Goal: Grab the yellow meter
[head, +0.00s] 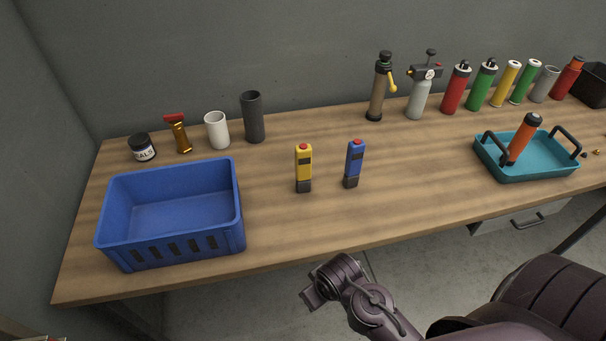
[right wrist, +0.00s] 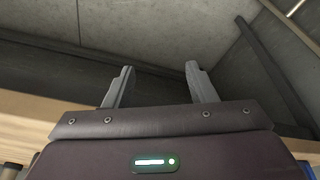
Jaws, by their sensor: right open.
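The yellow meter (head: 304,168) stands upright on the wooden bench, with a dark base, a dark display and a red top. A similar blue meter (head: 354,163) stands just to its right. My right gripper (head: 310,291) is low in front of the bench's front edge, well below and apart from the yellow meter. In the right wrist view its two fingers (right wrist: 158,86) are spread with nothing between them. The meters do not show in that view. My left gripper is not in view.
A blue crate (head: 240,205) stands to the left on the bench (head: 400,205). A teal tray (head: 545,166) holding an orange-and-black cylinder is at the right. Several bottles, cups and pumps line the back. The bench in front of the meters is clear.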

